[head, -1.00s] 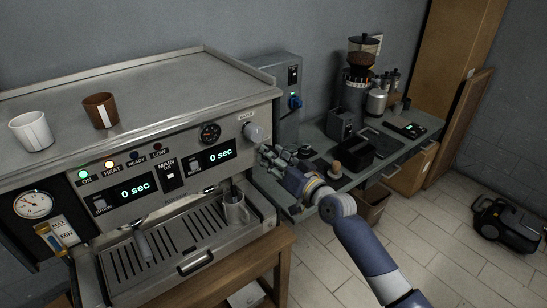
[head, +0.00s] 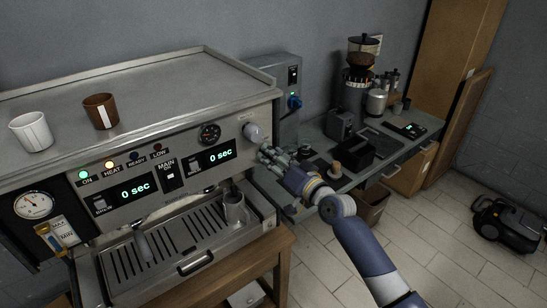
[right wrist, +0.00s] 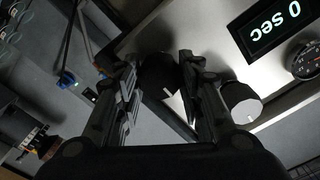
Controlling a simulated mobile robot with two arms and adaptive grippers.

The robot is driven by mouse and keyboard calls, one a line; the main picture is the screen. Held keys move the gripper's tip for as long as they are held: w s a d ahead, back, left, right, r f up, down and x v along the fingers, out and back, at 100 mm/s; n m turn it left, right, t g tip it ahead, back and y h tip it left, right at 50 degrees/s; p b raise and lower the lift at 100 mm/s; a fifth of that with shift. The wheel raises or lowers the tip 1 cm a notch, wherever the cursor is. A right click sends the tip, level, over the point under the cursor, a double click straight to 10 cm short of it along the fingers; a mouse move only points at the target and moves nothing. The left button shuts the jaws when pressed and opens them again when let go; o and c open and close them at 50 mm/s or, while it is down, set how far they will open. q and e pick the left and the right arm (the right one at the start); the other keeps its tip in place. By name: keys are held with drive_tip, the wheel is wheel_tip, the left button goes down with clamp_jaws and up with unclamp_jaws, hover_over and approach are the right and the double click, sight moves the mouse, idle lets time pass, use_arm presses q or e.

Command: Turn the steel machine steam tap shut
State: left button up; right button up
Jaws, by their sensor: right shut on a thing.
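The steel machine (head: 120,85) fills the left of the head view. A round pale knob (head: 253,132) sits at the right end of its front panel; it also shows in the right wrist view (right wrist: 240,102), beside the fingers and outside their grip. My right gripper (head: 264,153) is just below and right of that knob. In the right wrist view its fingers (right wrist: 158,85) are shut on a dark round knob (right wrist: 158,72) with a white mark. The gripper hides this second knob in the head view. Its label cannot be read. My left gripper is out of view.
Two mugs stand on the machine's top, one white (head: 31,132) and one brown (head: 101,110). A metal cup (head: 233,207) stands on the drip tray (head: 150,250). A grey box (head: 286,95) with a blue switch and a side counter (head: 400,145) with a grinder (head: 357,80) lie right.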

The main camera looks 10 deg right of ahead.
drive_tip(key=o, duration=1.1)
drive_tip(key=shift+c, duration=0.2)
drive_tip(key=shift+s, duration=0.1)
drive_tip(key=v, duration=1.1)
drive_tip(key=shift+s+d, duration=0.2)
drive_tip(key=shift+s, duration=0.15)
